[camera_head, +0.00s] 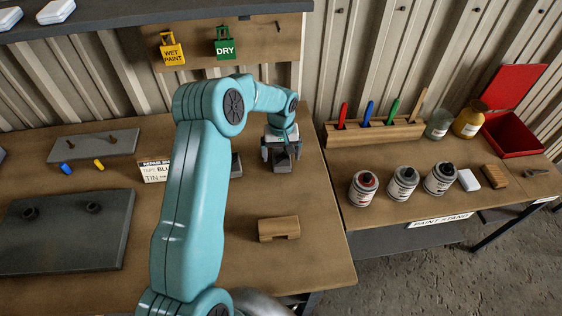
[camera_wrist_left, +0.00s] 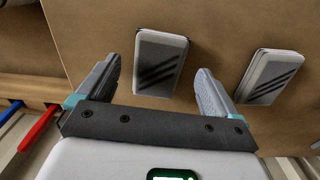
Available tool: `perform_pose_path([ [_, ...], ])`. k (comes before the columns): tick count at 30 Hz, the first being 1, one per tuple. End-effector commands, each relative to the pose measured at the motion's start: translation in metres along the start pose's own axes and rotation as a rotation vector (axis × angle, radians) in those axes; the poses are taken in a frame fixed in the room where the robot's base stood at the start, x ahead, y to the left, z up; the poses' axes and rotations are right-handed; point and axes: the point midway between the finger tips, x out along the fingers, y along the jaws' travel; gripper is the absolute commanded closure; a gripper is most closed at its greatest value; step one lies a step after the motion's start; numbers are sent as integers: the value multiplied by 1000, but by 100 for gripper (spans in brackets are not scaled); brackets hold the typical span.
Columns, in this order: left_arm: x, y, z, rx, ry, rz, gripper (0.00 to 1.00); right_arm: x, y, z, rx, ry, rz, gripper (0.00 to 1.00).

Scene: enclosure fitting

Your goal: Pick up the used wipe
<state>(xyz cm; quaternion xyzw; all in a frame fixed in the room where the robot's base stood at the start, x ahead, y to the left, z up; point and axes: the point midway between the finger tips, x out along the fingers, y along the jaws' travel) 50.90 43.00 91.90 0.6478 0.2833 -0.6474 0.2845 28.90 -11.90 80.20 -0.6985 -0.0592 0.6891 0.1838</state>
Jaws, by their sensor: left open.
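Two pale grey pads with dark diagonal streaks lie flat on the wooden bench. They look like wipes, and I cannot tell which one is the used wipe. One pad (camera_wrist_left: 160,62) lies between and just beyond my left gripper's fingertips in the left wrist view. The other pad (camera_wrist_left: 268,77) lies to the right, outside the fingers. In the head view my left gripper (camera_head: 280,156) is open over the first pad (camera_head: 283,165), with a gap to each side. The second pad (camera_head: 236,165) is partly hidden behind my left arm. My right gripper is out of view.
A wooden block (camera_head: 279,228) lies on the near bench. A repair sign (camera_head: 154,170) stands left of my arm. The paint stand (camera_head: 400,206) to the right holds cans, a brush rack (camera_head: 372,133) and an open red box (camera_head: 514,137). Bench around the first pad is clear.

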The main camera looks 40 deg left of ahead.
Motion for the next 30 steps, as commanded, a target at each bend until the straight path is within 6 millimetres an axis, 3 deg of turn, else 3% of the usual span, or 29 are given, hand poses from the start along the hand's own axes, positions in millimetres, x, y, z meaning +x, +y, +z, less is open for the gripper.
perform_pose_path([
  [3,23,0,0,0,-2,-1,6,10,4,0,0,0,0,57],
  [11,24,0,-1,0,0,0,10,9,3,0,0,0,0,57],
  [16,24,0,-1,0,0,0,65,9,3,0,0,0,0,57],
  [25,22,0,-1,0,0,0,66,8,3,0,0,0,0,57],
  [30,-4,-1,-1,1,3,1,66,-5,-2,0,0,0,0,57],
])
